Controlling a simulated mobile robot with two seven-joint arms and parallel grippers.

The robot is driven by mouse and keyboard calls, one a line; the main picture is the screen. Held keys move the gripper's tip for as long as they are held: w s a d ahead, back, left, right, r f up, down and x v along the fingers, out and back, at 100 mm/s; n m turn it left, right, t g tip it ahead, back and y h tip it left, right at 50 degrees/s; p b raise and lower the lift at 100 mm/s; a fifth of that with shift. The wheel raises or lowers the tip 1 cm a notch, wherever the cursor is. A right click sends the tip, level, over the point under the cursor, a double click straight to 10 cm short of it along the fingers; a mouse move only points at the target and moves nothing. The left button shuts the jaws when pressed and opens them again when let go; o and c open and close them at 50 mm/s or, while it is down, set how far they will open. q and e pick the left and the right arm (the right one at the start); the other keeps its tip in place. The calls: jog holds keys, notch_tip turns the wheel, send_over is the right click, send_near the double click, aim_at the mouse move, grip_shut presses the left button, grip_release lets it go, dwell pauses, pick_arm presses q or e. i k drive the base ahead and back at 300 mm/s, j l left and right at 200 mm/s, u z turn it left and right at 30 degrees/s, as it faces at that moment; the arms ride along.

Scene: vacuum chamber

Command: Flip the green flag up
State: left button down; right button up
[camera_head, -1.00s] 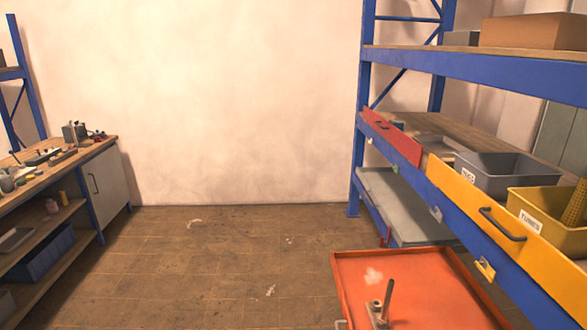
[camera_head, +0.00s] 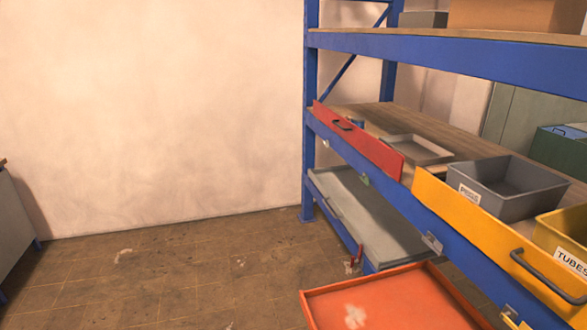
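I cannot make out a clear green flag in the head view. The red panel (camera_head: 358,141) with a dark handle stands up along the beam. A longer yellow panel (camera_head: 480,226) with a grey handle stands up nearer to me on the same beam. Neither of my grippers is in view.
The blue rack (camera_head: 312,120) holds a grey bin (camera_head: 500,205), a yellow bin (camera_head: 570,228) labelled TUBES and a flat tray (camera_head: 418,148). A dark green box (camera_head: 555,150) stands behind. An orange tray (camera_head: 390,300) is low in front. Floor at left is clear.

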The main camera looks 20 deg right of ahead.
aim_at(366, 181)
jog(key=i, duration=3.55)
jog(key=z, duration=4.1)
